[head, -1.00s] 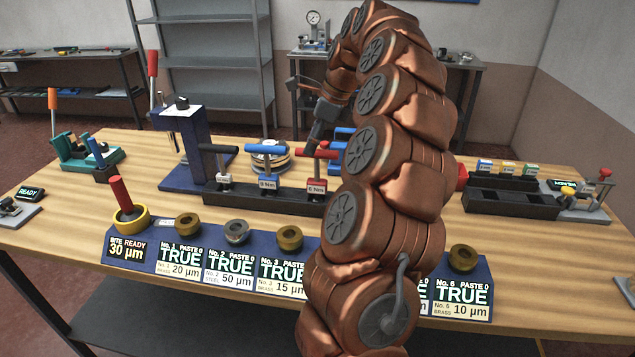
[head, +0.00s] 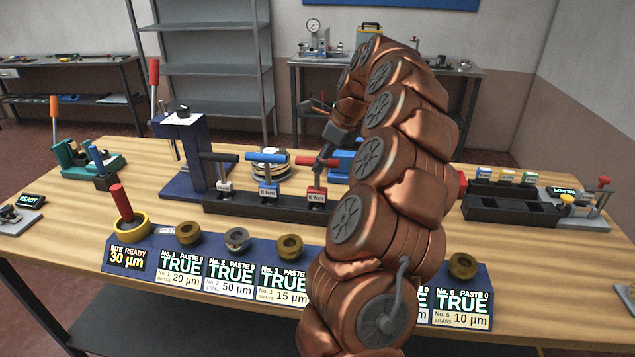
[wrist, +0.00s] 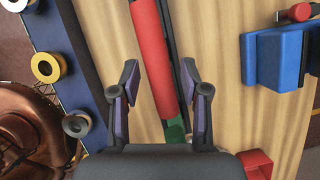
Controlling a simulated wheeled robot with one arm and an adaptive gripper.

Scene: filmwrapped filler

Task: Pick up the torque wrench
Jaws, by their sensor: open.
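Three T-handled tools stand in a long dark rack (head: 245,206) on the bench. They have a black handle (head: 220,157), a blue handle (head: 268,156) and a red handle (head: 316,161). Small tags hang below the handles; the blue and red ones' tags seem to read in Nm. These look like torque wrenches. My gripper (head: 326,155) is at the red handle, partly hidden by my arm. In the wrist view the red handle (wrist: 151,55) runs lengthwise between the two open fingers (wrist: 162,85), with a gap on each side.
A blue block (wrist: 280,58) and a red box (wrist: 256,164) lie right of the fingers in the wrist view. A blue press (head: 187,150) stands left of the rack. A labelled blue panel with rings (head: 190,233) lies in front. A dark tray (head: 508,210) is at right.

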